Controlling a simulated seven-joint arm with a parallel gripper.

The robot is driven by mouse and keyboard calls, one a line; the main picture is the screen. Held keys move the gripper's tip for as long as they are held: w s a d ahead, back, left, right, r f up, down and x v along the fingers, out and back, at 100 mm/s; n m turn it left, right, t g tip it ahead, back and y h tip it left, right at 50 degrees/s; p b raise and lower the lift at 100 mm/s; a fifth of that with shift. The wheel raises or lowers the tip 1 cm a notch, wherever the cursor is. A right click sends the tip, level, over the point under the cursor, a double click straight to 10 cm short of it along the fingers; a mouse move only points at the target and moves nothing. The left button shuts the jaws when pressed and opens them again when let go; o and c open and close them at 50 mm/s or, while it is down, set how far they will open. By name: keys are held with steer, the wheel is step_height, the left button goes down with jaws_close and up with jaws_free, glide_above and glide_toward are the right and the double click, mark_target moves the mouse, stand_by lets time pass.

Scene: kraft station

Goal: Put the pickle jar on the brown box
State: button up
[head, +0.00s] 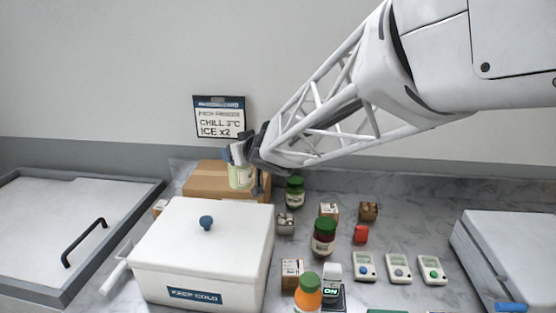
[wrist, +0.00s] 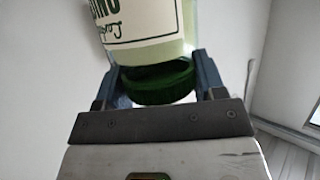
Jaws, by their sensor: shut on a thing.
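My gripper (head: 247,157) is shut on a pale green jar with a white label, which I take for the pickle jar (head: 240,177). In the wrist view, the jar (wrist: 145,22) has a dark green lid (wrist: 163,84) between the two fingers (wrist: 155,85). The brown box (head: 203,179) is a closed cardboard box at the back left, behind the white cooler. In the head view the jar overlaps the right part of the box. I cannot tell whether the jar touches the box top.
A white cooler (head: 202,245) with a blue knob stands in front of the box. Right of it are a green-lidded jar (head: 295,194), a dark red jar (head: 323,240), an orange bottle (head: 308,294), small boxes and several handheld devices (head: 398,268). A sign (head: 219,117) hangs behind.

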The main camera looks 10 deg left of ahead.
stand_by(0.3)
steer(key=w+a+f, duration=0.1)
steer(key=w+a, duration=0.7)
steer(key=w, duration=0.6)
steer(key=shift+f, duration=0.2)
steer(key=shift+f, duration=1.75)
steer(key=shift+f, duration=0.1)
steer(key=o, duration=1.5)
steer(key=shift+f, duration=0.1)
